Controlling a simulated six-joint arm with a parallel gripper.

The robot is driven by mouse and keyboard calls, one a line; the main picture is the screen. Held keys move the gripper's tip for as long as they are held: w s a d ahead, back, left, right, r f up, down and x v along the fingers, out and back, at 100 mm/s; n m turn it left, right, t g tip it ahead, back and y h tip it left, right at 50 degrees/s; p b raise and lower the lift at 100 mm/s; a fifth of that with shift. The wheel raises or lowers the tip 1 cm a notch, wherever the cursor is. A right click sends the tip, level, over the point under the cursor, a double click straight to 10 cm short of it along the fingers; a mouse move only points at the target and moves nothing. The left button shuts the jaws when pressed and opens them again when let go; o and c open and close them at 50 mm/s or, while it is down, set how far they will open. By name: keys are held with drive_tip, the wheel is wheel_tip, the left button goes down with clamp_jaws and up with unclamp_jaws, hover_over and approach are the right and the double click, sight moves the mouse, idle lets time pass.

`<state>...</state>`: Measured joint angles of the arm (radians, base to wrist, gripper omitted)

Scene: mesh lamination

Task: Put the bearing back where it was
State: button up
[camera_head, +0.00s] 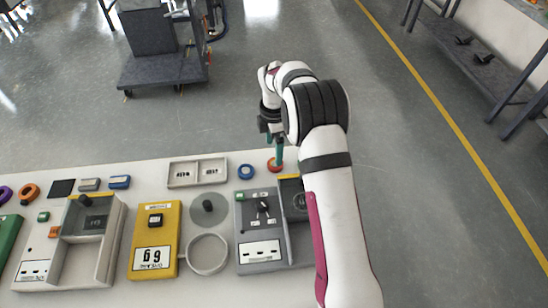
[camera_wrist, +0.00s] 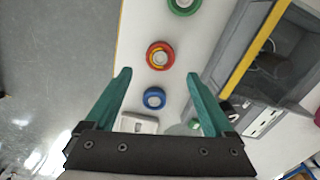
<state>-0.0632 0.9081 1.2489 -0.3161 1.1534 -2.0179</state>
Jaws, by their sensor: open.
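Several ring-shaped parts that look like bearings lie on the white table. A red ring with a yellow inner band (camera_head: 274,165) is just below my gripper (camera_head: 278,150). In the wrist view, the red ring (camera_wrist: 160,55) lies just beyond the fingertips, roughly centred between them. A blue ring (camera_head: 245,171) lies to its left; in the wrist view the blue ring (camera_wrist: 154,98) shows between the fingers. A green ring (camera_wrist: 184,4) is at the top edge of the wrist view. My gripper (camera_wrist: 158,75) is open, its teal fingers apart with nothing held. Which ring the task means cannot be told.
A grey box with compartments (camera_head: 243,222) stands near my arm, which partly hides it. An orange ring (camera_head: 29,191) lies far left.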

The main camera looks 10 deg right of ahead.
sight(274, 164)
drive_tip(key=s+r+m, duration=0.8)
drive_tip(key=s+r, duration=0.2)
drive_tip(key=r, duration=0.5)
drive_tip(key=s+m+y, duration=0.1)
drive_tip(key=s+m, duration=1.6)
drive_tip(key=s, duration=1)
drive_tip(key=shift+s+m+y, duration=0.3)
drive_tip(key=shift+m+y, duration=0.1)
drive_tip(key=shift+a+r, duration=0.1)
